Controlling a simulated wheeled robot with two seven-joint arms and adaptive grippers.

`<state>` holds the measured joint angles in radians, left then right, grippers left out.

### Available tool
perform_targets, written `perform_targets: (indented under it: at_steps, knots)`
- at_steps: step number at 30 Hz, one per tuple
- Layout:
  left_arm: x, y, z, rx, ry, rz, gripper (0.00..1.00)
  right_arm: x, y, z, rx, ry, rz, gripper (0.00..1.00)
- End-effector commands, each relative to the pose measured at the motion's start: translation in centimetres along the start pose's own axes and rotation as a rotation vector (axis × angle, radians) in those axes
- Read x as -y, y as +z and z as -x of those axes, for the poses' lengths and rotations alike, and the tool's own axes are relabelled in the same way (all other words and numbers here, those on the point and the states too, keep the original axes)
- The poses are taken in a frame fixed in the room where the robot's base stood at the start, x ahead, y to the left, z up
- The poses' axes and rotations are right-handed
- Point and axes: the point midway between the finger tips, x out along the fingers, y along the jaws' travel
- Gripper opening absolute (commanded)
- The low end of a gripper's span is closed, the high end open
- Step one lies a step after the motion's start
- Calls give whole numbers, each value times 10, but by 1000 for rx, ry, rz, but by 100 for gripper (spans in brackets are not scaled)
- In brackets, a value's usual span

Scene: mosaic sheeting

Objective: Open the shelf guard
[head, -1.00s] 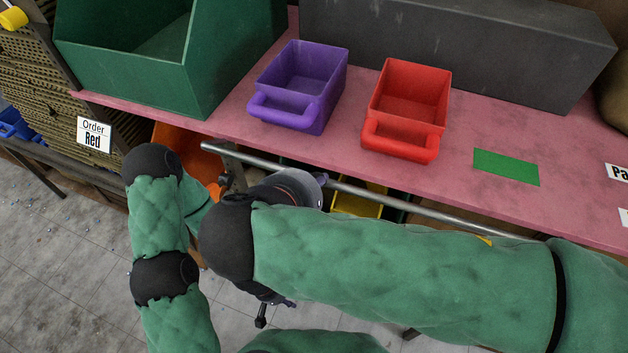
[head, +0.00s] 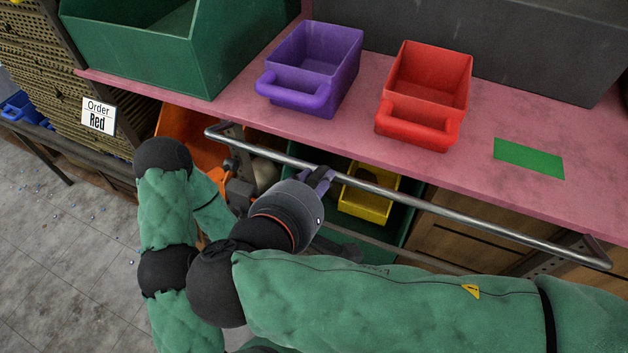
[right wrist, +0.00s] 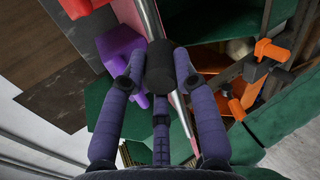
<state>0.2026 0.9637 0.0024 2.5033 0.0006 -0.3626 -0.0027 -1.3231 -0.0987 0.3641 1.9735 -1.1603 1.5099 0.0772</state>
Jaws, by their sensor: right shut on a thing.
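The shelf guard (head: 412,194) is a grey metal bar below the front edge of the pink tabletop. It stands out from the shelf, and both bent ends show. My right gripper (head: 318,178) is shut on the bar left of its middle; its wrist hides part of the shelf behind. In the right wrist view the purple fingers of this gripper (right wrist: 160,66) close around the bar (right wrist: 148,18), with the exact contact partly hidden. My left gripper is not in view.
A yellow bin (head: 368,205) and an orange bin (head: 185,138) sit on the shelf under the tabletop. Purple (head: 325,50) and red (head: 437,78) bins stand on top, beside a large green bin (head: 140,50). Open grey floor (head: 60,240) lies at lower left.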

Motion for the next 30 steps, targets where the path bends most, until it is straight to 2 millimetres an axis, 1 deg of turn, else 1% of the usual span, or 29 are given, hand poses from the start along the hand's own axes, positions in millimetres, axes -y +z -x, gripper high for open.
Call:
perform_targets:
  at_steps: [1, 3, 14, 17, 24, 27, 30]
  knots:
    - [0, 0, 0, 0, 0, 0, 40, 1, 1, -1, 5, -3, 1, 39]
    - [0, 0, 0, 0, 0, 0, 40, 1, 1, -1, 4, -3, 1, 54]
    - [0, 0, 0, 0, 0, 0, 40, 0, 0, 2, 1, -1, 0, 54]
    - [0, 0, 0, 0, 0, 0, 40, 0, 0, 11, -1, 0, -1, 54]
    - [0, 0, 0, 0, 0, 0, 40, 0, 0, 49, -2, 1, 0, 54]
    - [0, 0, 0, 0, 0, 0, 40, 0, 0, 61, 0, 0, 0, 54]
    - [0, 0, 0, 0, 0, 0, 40, 0, 0, 70, 0, -1, 0, 54]
